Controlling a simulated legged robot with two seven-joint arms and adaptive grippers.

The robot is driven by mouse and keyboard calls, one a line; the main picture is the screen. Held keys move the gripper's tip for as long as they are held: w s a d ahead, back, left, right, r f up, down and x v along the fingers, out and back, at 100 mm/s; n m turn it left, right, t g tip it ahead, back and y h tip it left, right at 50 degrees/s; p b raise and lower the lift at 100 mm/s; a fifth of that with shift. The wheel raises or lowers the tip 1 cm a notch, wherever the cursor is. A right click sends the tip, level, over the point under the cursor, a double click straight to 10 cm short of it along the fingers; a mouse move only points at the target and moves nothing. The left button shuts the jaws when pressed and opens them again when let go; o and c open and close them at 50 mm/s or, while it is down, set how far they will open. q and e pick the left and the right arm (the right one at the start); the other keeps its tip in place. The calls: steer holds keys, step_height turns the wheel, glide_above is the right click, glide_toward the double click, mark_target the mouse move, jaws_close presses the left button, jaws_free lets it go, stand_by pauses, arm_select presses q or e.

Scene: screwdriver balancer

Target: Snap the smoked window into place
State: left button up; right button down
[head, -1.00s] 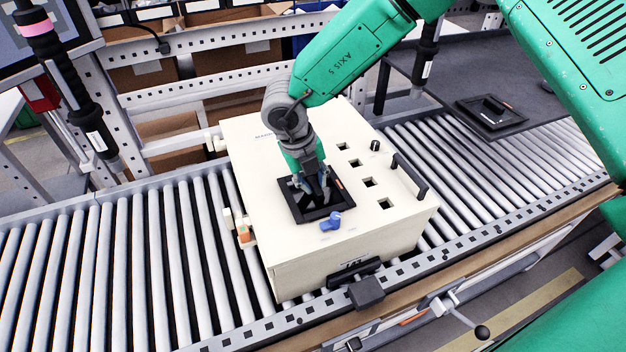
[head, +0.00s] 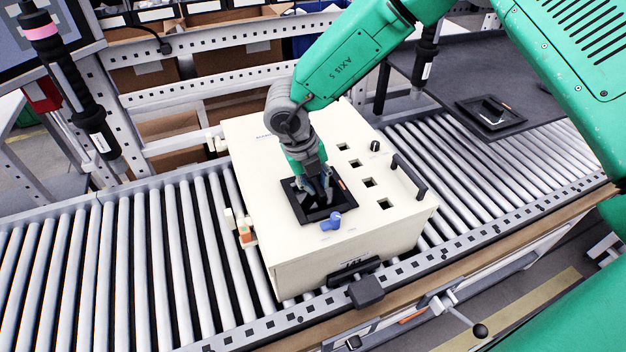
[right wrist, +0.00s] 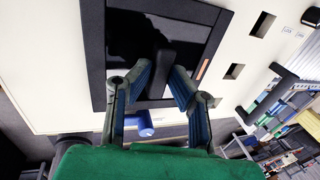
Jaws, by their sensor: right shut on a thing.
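The smoked window (head: 318,215) is a black-framed dark glossy panel on the top face of the cream box (head: 300,262). It also shows in the right wrist view (right wrist: 130,40), with a black handle (right wrist: 167,62) standing up from its middle. My right gripper (head: 314,188) reaches down from above. Its fingers (right wrist: 160,82) are shut on the handle, one on each side. The window looks flat against the box top; I cannot tell whether its edges are fully flush. The fingers hide part of the panel in the head view. My left gripper is not in view.
The box rests on a roller conveyor (head: 190,262). A blue knob (head: 331,221) is close to the window's front edge. Square holes, a black knob (head: 375,146) and a black bar handle (head: 409,177) are to the right. A black framed piece (head: 465,107) lies on the grey side table.

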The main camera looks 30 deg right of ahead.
steer(key=shift+w+d, duration=0.1)
steer(key=shift+w, duration=0.05)
stand_by(0.7)
steer(key=shift+f, duration=0.25)
stand_by(0.4)
steer(key=shift+p, duration=0.3)
stand_by(0.4)
steer(key=c, duration=1.4)
jaws_free()
steer(key=shift+o, duration=0.2)
